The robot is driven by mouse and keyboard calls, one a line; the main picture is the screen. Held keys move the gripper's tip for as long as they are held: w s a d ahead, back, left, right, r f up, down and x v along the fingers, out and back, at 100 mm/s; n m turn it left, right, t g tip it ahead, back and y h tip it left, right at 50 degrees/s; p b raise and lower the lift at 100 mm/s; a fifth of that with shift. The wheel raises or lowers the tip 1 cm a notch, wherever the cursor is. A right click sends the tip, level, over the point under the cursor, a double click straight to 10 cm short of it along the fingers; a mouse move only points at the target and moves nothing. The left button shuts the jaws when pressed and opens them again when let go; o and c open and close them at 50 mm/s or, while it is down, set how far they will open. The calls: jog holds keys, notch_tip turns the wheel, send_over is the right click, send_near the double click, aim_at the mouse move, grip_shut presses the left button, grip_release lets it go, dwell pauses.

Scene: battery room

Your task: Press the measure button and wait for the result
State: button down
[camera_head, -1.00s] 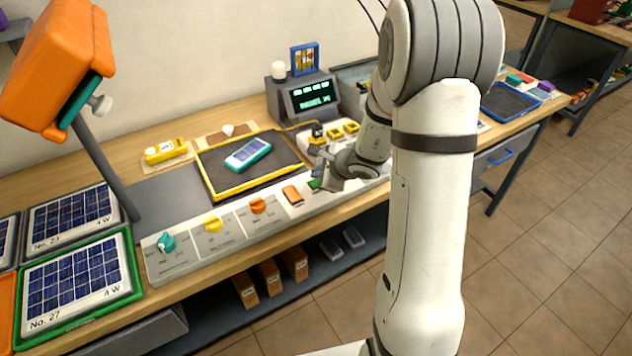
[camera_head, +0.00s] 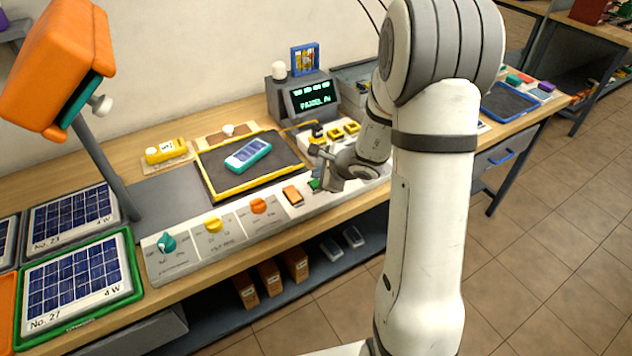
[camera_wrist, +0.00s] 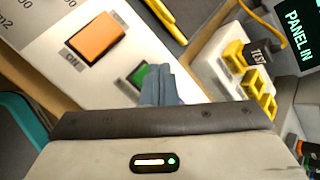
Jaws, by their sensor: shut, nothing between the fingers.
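A green button (camera_wrist: 139,76) sits in a dark frame on the white control strip, partly hidden by my fingers; its label cannot be read. It also shows in the head view (camera_head: 314,184). My gripper (camera_wrist: 160,78) is shut and empty, its tips over or just beside the green button; I cannot tell whether they touch it. In the head view my gripper (camera_head: 322,172) is at the right part of the control strip (camera_head: 222,253). The display (camera_head: 311,97) is lit and reads "PANEL IN" in the wrist view (camera_wrist: 299,33). A small solar panel (camera_head: 248,153) lies on the yellow-edged dark mat.
An orange switch (camera_wrist: 95,38) marked "ON" is beside the green button. Teal (camera_head: 166,243), yellow (camera_head: 213,225) and orange (camera_head: 258,206) knobs line the strip. A white block with yellow parts and a TEST plug (camera_wrist: 255,52) stands close by. An orange lamp (camera_head: 62,62) overhangs the left.

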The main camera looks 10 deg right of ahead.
jog(key=shift+f, duration=0.15)
dwell(0.4)
jog(key=shift+f+b, duration=0.3)
jog(key=shift+b, duration=0.5)
jog(key=shift+f+b, duration=0.35)
jog(key=shift+b, duration=0.15)
dwell(0.3)
jog(key=shift+r, duration=0.1)
dwell(0.3)
jog(key=shift+r+p, duration=0.4)
jog(key=shift+r, duration=0.3)
jog(key=shift+r, duration=0.1)
notch_tip(320, 180, up, 5)
jog(key=p, duration=0.3)
jog(key=shift+f+p, duration=0.2)
jog(key=shift+p, duration=0.1)
jog(key=shift+r, duration=0.1)
